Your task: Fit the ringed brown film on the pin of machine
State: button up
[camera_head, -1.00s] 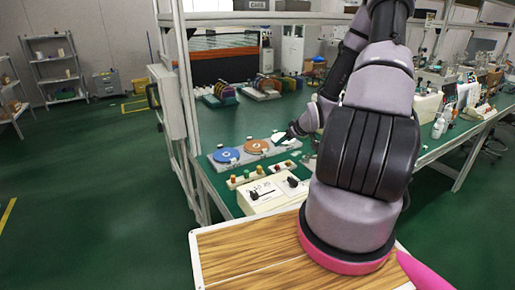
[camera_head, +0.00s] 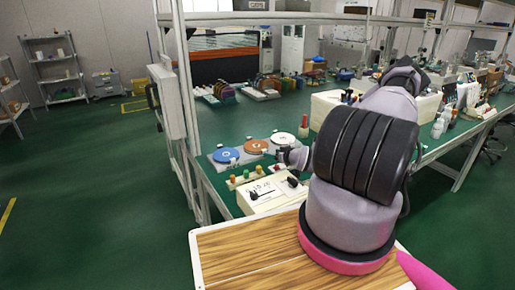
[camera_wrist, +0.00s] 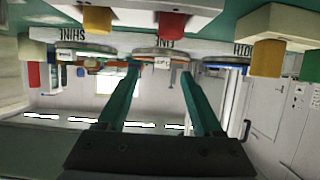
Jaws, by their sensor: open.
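A grey plate (camera_head: 222,164) on the green bench carries a blue disc (camera_head: 226,155), a brown disc (camera_head: 256,146) with a pale ring mark at its centre, and a white disc (camera_head: 283,138). I cannot tell whether the brown one is the ringed film or lies on a pin. In the wrist view, which looks upside down, my gripper (camera_wrist: 160,70) has two green fingers spread apart with nothing held between them. The middle disc (camera_wrist: 150,51), seen edge-on above the word FINE, is beyond the fingertips. In the head view my gripper is hidden by my arm.
A white box with dark switches (camera_head: 262,195) and a row of coloured knobs (camera_head: 246,174) stand in front of the plate. A red bottle (camera_head: 304,126) stands behind it. Racks of coloured discs (camera_head: 268,88) are farther back. The wooden top (camera_head: 240,250) is clear.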

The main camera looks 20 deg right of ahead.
aim_at(265, 150)
jog(key=x, duration=0.5)
jog(key=shift+w+a+r, duration=0.2)
jog(key=shift+a+r, duration=0.05)
grip_shut()
